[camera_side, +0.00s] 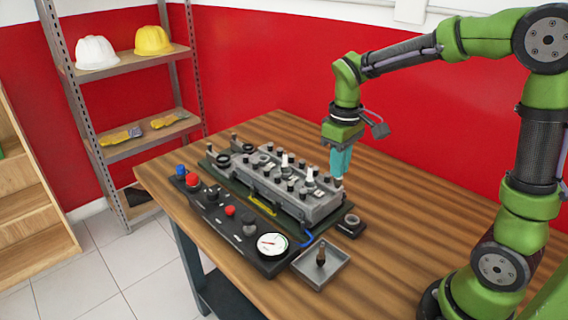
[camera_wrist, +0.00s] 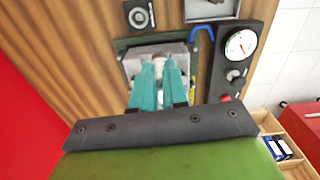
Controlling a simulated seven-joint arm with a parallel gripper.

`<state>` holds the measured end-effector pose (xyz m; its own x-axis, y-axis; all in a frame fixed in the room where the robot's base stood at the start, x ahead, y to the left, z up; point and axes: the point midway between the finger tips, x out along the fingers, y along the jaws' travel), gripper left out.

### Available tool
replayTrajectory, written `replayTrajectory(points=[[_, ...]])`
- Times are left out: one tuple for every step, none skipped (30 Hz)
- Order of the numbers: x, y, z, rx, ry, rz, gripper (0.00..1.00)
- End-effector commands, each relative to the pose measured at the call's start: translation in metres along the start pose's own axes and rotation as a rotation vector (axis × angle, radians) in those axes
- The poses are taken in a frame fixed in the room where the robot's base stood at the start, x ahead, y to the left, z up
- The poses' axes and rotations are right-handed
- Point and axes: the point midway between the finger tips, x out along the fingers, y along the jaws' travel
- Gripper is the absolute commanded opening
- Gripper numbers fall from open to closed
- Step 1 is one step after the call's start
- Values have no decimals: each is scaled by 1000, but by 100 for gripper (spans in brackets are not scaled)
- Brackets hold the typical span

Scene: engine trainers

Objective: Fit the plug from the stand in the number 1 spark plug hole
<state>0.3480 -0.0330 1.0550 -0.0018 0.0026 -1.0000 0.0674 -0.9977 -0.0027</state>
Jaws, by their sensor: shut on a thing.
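My gripper (camera_side: 340,172) points down over the near right end of the grey engine block (camera_side: 318,207). Its teal fingers are shut on the spark plug, a pale bit of which shows between the fingertips in the wrist view (camera_wrist: 159,57). The fingers hide most of the plug and the number 1 hole beneath, so I cannot tell whether the plug is in the hole. The small black stand (camera_side: 350,222) beside the block's right end shows a ring with no plug standing in it. It also shows in the wrist view (camera_wrist: 139,14).
White-topped plugs (camera_side: 284,160) and several black posts stand on the block. A grey tray (camera_side: 335,268) holds a dark upright piece (camera_side: 320,253). A black control panel (camera_side: 215,215) with a gauge (camera_side: 272,244) runs along the block's front. The table's right side is clear.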

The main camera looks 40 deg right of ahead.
Motion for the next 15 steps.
replayTrajectory(points=[[5,12,10,-15,-1,0,0],[8,17,16,-30,-1,-1,0],[11,23,22,-49,0,0,0],[13,27,26,-61,0,-1,0],[15,30,29,-71,0,-2,0],[16,33,32,-81,1,-2,0],[17,34,34,-87,1,-2,0],[18,35,35,-90,1,-2,0],[18,35,36,-93,2,-2,0],[18,35,35,-94,2,-2,0],[18,35,35,-95,2,-2,0],[18,35,35,-95,2,-2,0],[18,35,35,-94,2,-2,0],[18,35,35,-94,2,-2,0],[18,35,35,-94,1,-2,0]])
